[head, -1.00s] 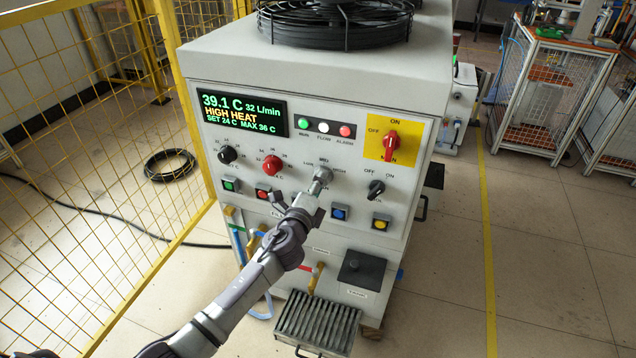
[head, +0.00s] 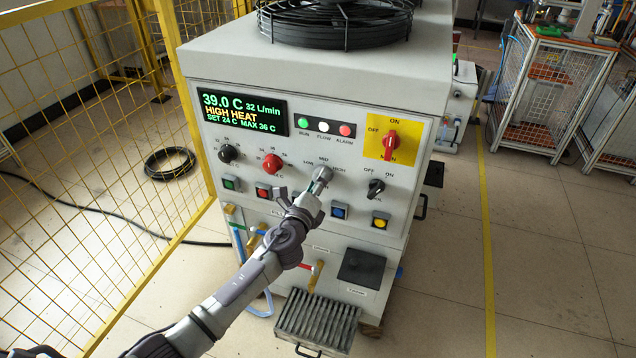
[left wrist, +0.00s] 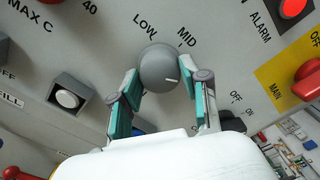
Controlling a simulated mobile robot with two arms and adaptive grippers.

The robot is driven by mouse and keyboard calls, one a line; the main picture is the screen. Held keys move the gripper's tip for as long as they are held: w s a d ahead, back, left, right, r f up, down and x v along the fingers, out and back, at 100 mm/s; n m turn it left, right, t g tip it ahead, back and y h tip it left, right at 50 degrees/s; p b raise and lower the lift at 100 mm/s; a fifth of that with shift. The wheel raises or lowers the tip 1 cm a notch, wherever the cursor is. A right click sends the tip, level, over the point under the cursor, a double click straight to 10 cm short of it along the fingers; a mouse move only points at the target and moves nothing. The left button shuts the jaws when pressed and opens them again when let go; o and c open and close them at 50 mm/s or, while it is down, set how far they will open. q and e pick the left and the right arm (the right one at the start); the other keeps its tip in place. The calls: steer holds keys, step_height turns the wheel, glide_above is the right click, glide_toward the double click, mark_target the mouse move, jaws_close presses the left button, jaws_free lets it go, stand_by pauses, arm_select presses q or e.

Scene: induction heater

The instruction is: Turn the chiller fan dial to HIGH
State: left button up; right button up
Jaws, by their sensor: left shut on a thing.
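The grey round fan dial (left wrist: 158,66) sits between the two teal-padded fingers of my left gripper (left wrist: 160,88) in the left wrist view. The fingers are closed on its sides. A short white mark on the dial points to the right and slightly down, away from the LOW and MID labels. The HIGH label is not visible in that view. In the head view my left gripper (head: 318,184) reaches the dial (head: 323,173) on the cabinet front, under the LOW, MID and HIGH labels. The gripper partly hides the dial there. My right gripper is not in view.
Around the dial are a black switch (head: 376,188), a red knob (head: 272,164), a blue button (head: 339,211) and a red main switch (head: 390,146) on a yellow plate. The display (head: 243,112) reads 39.0 C, HIGH HEAT. A yellow mesh fence (head: 80,190) stands at left.

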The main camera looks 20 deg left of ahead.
arm_select(q)
steer(key=o, duration=1.1)
steer(key=shift+o, duration=0.2)
steer(key=s, duration=1.2)
steer(key=shift+a, duration=0.2)
